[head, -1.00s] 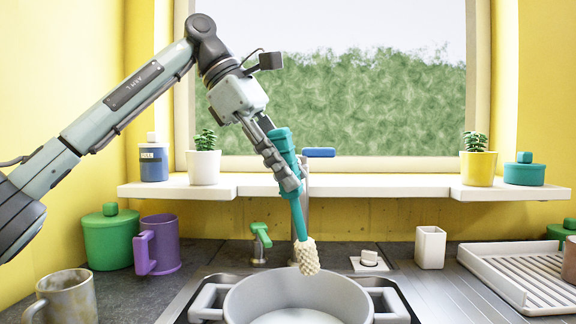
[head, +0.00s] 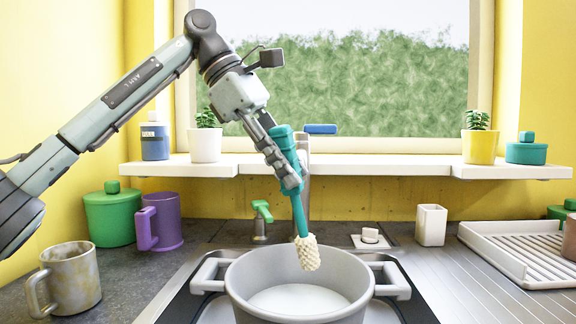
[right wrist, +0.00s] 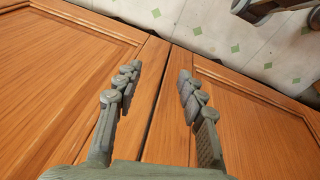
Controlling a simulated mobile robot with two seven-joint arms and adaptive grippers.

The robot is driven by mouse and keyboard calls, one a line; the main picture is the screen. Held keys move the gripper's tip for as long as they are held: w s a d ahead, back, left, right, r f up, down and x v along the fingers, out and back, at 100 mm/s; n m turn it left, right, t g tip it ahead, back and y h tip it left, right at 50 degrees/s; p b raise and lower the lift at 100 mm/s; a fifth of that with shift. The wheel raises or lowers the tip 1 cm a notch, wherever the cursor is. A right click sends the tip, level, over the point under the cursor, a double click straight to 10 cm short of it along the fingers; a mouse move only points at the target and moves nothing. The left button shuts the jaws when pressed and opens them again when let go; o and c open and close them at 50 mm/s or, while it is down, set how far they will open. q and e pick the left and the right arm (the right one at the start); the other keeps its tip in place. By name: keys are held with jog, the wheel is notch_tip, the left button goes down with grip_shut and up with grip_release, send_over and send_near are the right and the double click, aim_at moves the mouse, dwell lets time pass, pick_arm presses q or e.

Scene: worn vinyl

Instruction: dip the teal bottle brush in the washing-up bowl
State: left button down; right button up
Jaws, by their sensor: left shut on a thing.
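The teal bottle brush (head: 297,190) hangs with its cream bristle head (head: 307,253) pointing down. My left gripper (head: 289,178) is shut on its teal handle. The bristle head shows in front of the far inner wall of the grey washing-up bowl (head: 246,295); I cannot tell how far it is below the rim. The bowl sits in the sink, with pale content or floor showing inside. My right gripper (right wrist: 157,88) shows in the right wrist view, its fingers apart and nothing between them, in front of wooden cupboard doors.
A stone-look mug (head: 75,278), a purple mug (head: 165,222) and a green pot (head: 110,218) stand left of the sink. The tap (head: 304,200) rises behind the bowl. A white cup (head: 431,225) and a dish rack (head: 520,250) are at right. A window shelf (head: 340,168) runs behind.

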aim_at(288, 195)
pick_arm(q)
notch_tip(288, 195, down, 4)
jog(key=shift+b, duration=1.1)
pick_arm(e)
jog(key=w+d+r+b+v, duration=0.1)
jog(key=w+b+v, duration=0.15)
jog(key=v, duration=0.95)
pick_arm(q)
notch_tip(288, 195, down, 8)
jog(key=b, duration=0.2)
pick_arm(e)
jog(key=w+a+r+t, duration=0.2)
jog(key=w+a+t, duration=0.1)
jog(key=w, duration=0.1)
jog(key=shift+w+a+r+n+t, duration=0.2)
jog(key=shift+a+r+n+t, duration=0.1)
jog(key=shift+t, duration=0.1)
jog(key=shift+d, duration=0.1)
jog(key=shift+f, duration=0.1)
